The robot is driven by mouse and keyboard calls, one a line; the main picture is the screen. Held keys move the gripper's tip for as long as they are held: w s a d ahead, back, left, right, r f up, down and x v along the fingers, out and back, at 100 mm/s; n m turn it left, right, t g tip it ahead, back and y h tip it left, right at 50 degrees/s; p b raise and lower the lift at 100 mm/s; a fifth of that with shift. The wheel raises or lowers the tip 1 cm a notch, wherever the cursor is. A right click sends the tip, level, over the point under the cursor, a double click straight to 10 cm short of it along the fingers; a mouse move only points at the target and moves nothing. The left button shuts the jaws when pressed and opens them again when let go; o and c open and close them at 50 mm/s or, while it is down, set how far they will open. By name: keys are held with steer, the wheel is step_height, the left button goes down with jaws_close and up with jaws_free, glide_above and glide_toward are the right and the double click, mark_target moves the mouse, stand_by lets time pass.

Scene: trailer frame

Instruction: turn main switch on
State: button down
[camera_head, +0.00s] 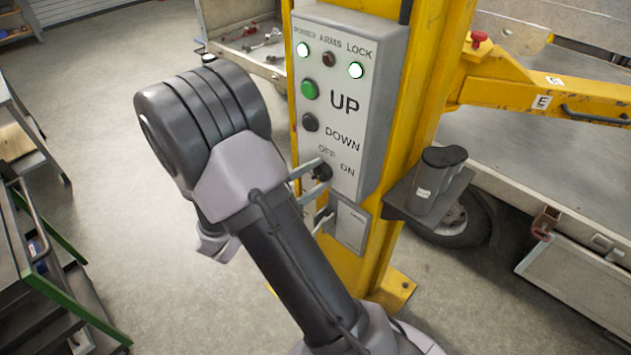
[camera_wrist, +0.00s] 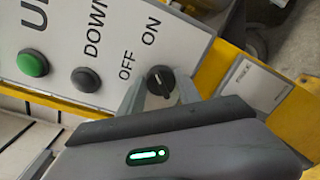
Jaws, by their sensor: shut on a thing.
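The main switch is a black rotary knob (camera_head: 322,172) low on the grey control panel (camera_head: 375,105), below the OFF and ON labels. The knob (camera_wrist: 160,80) also shows in the wrist view, with a small pale mark on its face; I cannot tell surely which label it points at. My gripper (camera_head: 325,188) reaches it from the left, one finger on each side, shut on the knob. In the wrist view my gripper (camera_wrist: 160,92) has its fingers on both sides of the knob. The POWER lamp (camera_head: 303,49) and the LOCK lamp (camera_head: 355,70) are lit; the ARMS lamp (camera_head: 328,59) is dark.
A green UP button (camera_head: 310,89) and a black DOWN button (camera_head: 310,122) sit above the knob. The panel is on a yellow post (camera_head: 425,60). A small bracket with a dark holder (camera_head: 437,180) is at the right. A bench (camera_head: 45,270) stands left; floor between is clear.

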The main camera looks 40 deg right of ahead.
steer(key=shift+f+m+b, duration=0.15)
steer(key=shift+m+b, duration=1.1)
steer(key=shift+m, duration=0.25)
steer(key=shift+s, duration=0.1)
steer(key=c, duration=0.8)
jaws_free()
steer(key=shift+c, duration=0.2)
steer(key=shift+a, duration=0.1)
steer(key=a+r+p, duration=0.1)
steer(key=a+p, duration=0.2)
steer(key=a, duration=1.4)
steer(key=shift+s+r+p, duration=0.2)
steer(key=shift+s+p, duration=0.15)
steer(key=shift+a, duration=0.1)
